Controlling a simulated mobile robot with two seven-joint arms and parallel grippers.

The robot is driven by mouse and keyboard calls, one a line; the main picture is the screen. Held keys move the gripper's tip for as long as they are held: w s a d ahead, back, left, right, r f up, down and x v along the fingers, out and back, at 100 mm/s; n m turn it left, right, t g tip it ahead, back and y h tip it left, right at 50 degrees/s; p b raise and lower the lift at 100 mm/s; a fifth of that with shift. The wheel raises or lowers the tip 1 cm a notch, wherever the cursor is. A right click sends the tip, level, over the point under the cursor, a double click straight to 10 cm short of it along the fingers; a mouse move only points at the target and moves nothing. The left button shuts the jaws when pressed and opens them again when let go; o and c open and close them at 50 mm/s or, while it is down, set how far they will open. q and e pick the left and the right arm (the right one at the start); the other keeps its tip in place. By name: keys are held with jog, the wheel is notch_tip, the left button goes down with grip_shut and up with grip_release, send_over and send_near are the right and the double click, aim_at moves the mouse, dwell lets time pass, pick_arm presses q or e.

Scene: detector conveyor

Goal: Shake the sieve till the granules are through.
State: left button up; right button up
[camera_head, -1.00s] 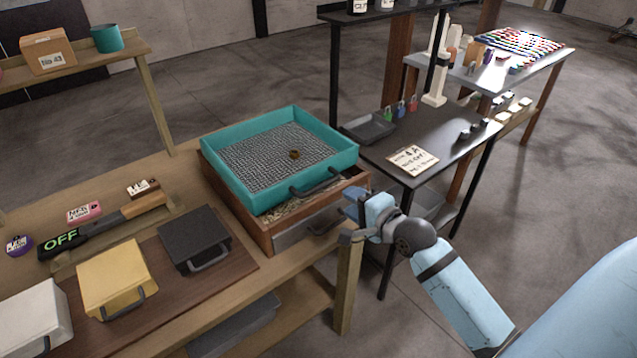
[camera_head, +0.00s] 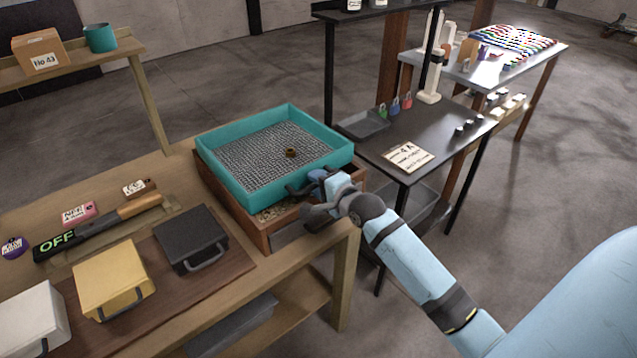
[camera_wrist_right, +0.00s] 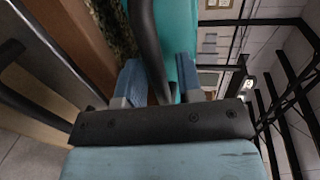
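The teal sieve (camera_head: 225,187) with a grey mesh floor sits on a wooden box (camera_head: 262,240). A small brown ring-like object (camera_head: 290,153) lies on the mesh. Separate granules on the mesh cannot be made out. Pale brown loose material (camera_head: 272,213) shows in the box below the sieve's front edge. My right gripper (camera_head: 312,183) is at the sieve's front handle. In the wrist view its two blue fingers (camera_wrist_right: 158,82) stand apart, one on each side of the dark handle (camera_wrist_right: 147,40), with gaps visible. My left gripper is out of view.
A black table (camera_head: 455,145) with a note card (camera_head: 408,156) stands to the right. A yellow box (camera_head: 112,280), a dark box (camera_head: 190,238) and a long tool reading OFF (camera_head: 100,225) are left on the bench. The box's drawer handle is partly hidden by my gripper.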

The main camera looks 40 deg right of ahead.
grip_shut()
jog(key=shift+w+r, duration=0.15)
jog(key=shift+w, duration=0.2)
jog(key=shift+r+p+x, duration=0.2)
jog(key=shift+p+x, duration=0.4)
jog(key=shift+x, duration=0.45)
jog(key=shift+o, duration=0.3)
grip_release()
jog(key=shift+w, duration=0.1)
jog(key=shift+o, duration=0.9)
jog(key=shift+w+f, duration=0.1)
jog(key=shift+f, duration=0.05)
